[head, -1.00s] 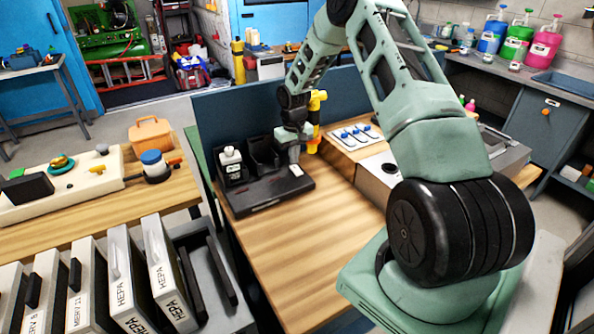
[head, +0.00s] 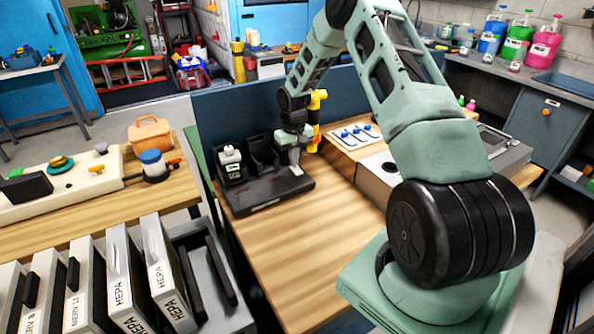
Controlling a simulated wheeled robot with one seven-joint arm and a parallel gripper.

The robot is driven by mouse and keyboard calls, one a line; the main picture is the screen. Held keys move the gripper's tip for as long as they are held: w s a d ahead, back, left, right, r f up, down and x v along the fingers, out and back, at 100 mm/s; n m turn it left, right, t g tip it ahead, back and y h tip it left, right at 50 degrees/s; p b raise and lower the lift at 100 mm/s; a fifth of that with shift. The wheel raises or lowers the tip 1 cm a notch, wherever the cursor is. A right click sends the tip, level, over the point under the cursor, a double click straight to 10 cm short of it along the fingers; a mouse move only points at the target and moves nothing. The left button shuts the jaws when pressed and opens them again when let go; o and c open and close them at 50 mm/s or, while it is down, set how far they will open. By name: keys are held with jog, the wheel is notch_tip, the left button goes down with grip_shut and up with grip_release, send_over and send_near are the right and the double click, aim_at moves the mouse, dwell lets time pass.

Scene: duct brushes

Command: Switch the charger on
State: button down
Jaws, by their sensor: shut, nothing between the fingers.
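The charger (head: 262,197) is a black station on the wooden bench, with upright slots at its back. A white-and-black battery-like item (head: 231,163) stands in its left slot. A small pale label or switch area (head: 296,170) shows on its right side. My gripper (head: 295,163) is shut and empty, pointing down at the right part of the charger. Its fingertips are small here, and I cannot tell whether they touch the charger. A yellow upright thing (head: 317,110) stands just behind and right of my gripper.
A tray with blue-topped pieces (head: 355,135) lies right of the charger. The wooden bench top (head: 310,250) in front is clear. A blue-grey panel (head: 235,104) stands behind. Upright HEPA filters (head: 165,270) stand at the lower left.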

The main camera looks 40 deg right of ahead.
jog(key=shift+f, duration=0.45)
jog(key=shift+r, duration=0.15)
jog(key=shift+r+p, duration=2.1)
jog(key=shift+r, duration=1.3)
